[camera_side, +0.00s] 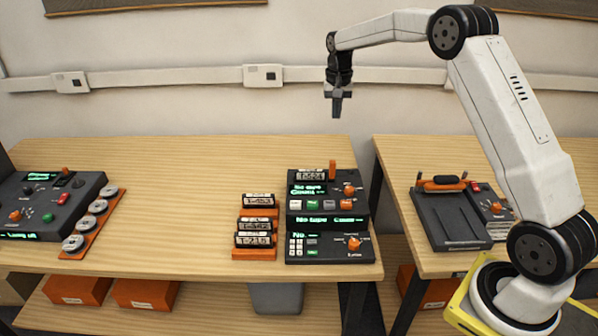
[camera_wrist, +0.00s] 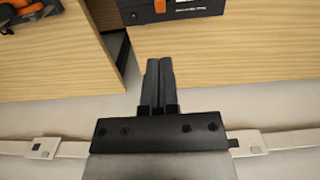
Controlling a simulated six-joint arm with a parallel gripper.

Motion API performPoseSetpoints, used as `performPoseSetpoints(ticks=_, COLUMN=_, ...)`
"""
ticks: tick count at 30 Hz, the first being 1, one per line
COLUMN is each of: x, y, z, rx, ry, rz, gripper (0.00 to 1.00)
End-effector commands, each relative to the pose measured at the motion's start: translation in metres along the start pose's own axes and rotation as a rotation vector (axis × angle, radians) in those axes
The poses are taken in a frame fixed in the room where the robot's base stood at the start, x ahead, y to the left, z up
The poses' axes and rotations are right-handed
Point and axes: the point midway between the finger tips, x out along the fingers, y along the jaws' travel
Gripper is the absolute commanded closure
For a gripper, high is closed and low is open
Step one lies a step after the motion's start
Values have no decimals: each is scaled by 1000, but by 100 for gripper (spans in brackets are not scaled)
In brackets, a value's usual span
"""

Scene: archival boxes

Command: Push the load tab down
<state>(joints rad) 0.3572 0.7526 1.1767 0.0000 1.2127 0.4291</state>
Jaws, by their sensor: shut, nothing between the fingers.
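A black device (camera_side: 329,216) with lit green displays and orange knobs stands near the right end of the left table. An upright orange tab (camera_side: 332,170) rises from its back edge; it looks like the load tab. In the wrist view, part of the device (camera_wrist: 193,10) and an orange piece (camera_wrist: 160,6) show at the top edge. My gripper (camera_side: 337,112) is shut and empty, pointing down, high above and behind the device, apart from it. In the wrist view, the closed fingers (camera_wrist: 158,68) are over the table's back edge.
A rack of dark labelled cassettes (camera_side: 256,222) stands left of the device. Another black machine (camera_side: 45,205) with several reels is at far left. The right table, past a gap, holds a black unit (camera_side: 450,215). The left table's middle is clear.

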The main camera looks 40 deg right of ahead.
Motion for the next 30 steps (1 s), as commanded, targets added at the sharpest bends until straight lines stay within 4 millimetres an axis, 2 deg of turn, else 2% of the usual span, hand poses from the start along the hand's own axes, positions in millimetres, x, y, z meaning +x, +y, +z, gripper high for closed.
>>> performPoseSetpoints(ticks=5, x=5, y=0, z=0, rx=0, ry=-1, rz=1, gripper=100)
performPoseSetpoints(ticks=11, x=21, y=0, z=0, rx=-1, ry=-2, rz=1, gripper=100)
performPoseSetpoints(ticks=30, x=115, y=0, z=1, rx=-1, ry=-2, rz=1, gripper=100)
